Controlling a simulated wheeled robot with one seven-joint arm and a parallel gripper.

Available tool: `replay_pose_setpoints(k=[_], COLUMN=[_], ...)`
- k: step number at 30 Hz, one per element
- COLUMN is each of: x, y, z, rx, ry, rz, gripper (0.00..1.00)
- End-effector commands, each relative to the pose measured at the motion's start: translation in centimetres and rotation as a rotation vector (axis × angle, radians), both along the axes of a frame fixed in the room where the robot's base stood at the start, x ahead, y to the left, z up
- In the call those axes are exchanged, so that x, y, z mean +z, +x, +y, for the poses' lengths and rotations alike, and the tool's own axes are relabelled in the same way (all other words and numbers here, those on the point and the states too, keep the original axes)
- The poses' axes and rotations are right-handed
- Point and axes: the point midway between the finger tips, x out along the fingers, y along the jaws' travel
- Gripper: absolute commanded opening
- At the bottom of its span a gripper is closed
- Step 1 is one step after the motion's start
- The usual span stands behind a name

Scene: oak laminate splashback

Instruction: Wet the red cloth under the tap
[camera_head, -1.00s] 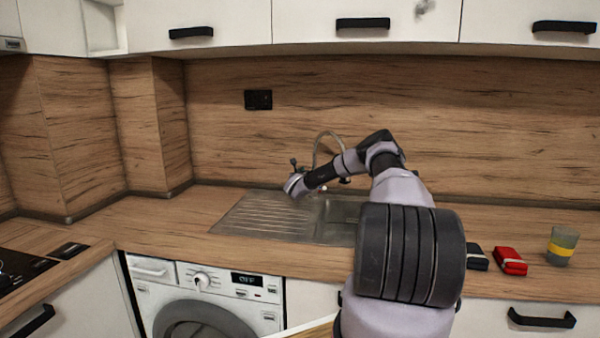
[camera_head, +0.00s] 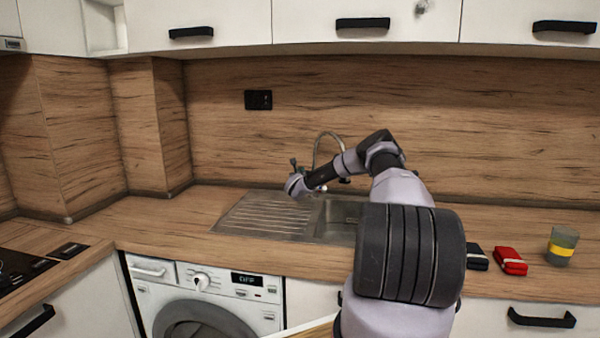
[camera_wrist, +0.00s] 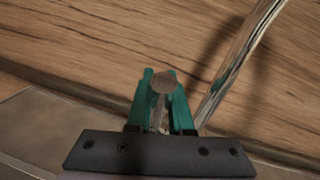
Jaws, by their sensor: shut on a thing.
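The red cloth (camera_head: 510,261) lies folded on the counter, right of my arm and far from my gripper. The tap (camera_head: 326,138) rises behind the sink (camera_head: 270,217) as a curved metal spout, partly hidden by my arm. In the wrist view, my gripper (camera_wrist: 160,98) has teal fingers closed around a slim grey piece with a rounded end, which looks like the tap lever (camera_wrist: 163,82). The metal spout (camera_wrist: 236,68) slants up beside the fingers. No running water shows.
A dark folded item (camera_head: 477,257) lies left of the red cloth, partly behind my arm. A grey cup with a yellow band (camera_head: 562,246) stands right of it. Wall cabinets (camera_head: 365,22) hang above. The counter left of the sink (camera_head: 165,220) is clear.

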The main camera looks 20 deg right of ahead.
Motion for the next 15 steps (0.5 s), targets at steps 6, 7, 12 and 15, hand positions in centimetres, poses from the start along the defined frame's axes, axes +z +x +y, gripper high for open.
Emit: replay_pose_setpoints(k=[6,7,12,15], x=[0.01,0.01,-0.30,-0.54], y=[0.00,0.00,-0.21,-0.75], z=[0.01,0.01,0.12,0.47], rx=[0.000,0.000,0.000,-0.001], ry=[0.000,0.000,-0.014,-0.057], rz=[0.000,0.000,-0.021,-0.085], gripper=[0.00,0.00,0.00,0.00])
